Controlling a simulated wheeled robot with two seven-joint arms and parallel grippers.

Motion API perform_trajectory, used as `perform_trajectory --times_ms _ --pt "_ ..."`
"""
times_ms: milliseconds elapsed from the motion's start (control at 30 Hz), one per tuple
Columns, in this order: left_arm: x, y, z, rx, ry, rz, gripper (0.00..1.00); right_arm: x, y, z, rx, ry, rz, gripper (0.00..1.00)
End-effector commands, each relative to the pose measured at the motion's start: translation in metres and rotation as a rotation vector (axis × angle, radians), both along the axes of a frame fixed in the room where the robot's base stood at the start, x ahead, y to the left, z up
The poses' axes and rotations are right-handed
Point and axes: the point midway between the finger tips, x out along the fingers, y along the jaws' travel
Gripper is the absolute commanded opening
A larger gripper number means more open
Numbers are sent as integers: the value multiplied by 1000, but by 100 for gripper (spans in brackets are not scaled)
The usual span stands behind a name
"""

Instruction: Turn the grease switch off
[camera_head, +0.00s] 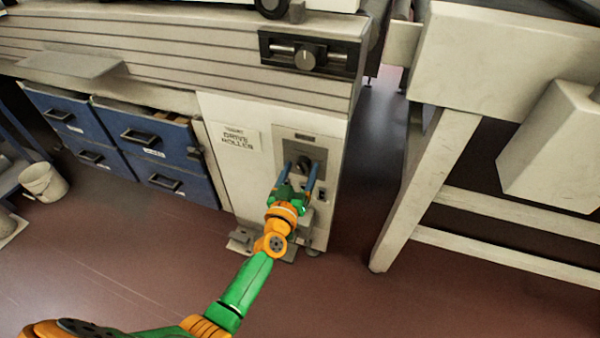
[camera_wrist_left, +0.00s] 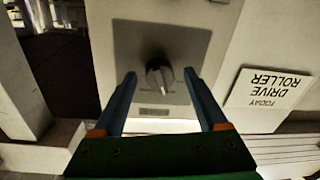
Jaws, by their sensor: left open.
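A dark rotary knob (camera_head: 303,162) sits on a grey panel (camera_head: 325,150) low on the white machine front. I cannot read the panel's label, so I cannot tell for sure that this is the grease switch. My left gripper (camera_head: 300,168) is open in front of the panel, one blue finger on each side of the knob. In the left wrist view the knob (camera_wrist_left: 157,76) shows between the two spread fingertips (camera_wrist_left: 160,76), with a gap on both sides. Its light pointer line is slightly tilted. My right gripper is not in view.
A sign reading "DRIVE ROLLER" (camera_head: 238,139) is left of the panel. Another knob (camera_head: 306,58) sits in a black slot above. Blue drawers (camera_head: 150,140) and a white bucket (camera_head: 43,182) are at left. A pale framed stand (camera_head: 430,180) is at right, with open floor between.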

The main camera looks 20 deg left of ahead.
Motion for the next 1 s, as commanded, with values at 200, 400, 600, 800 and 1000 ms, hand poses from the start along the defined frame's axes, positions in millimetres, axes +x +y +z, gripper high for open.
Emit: perform_trajectory --times_ms 200,400,600,800,1000 --pt "0 0 0 1 0 0 29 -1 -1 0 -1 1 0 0" --pt "0 0 0 0 0 0 0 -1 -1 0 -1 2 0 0" --pt "-1 0 0 -30 1 1 0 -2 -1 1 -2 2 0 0" --pt "0 0 1 -137 6 0 0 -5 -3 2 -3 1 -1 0" --pt "-1 0 1 -303 12 0 0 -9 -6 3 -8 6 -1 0"
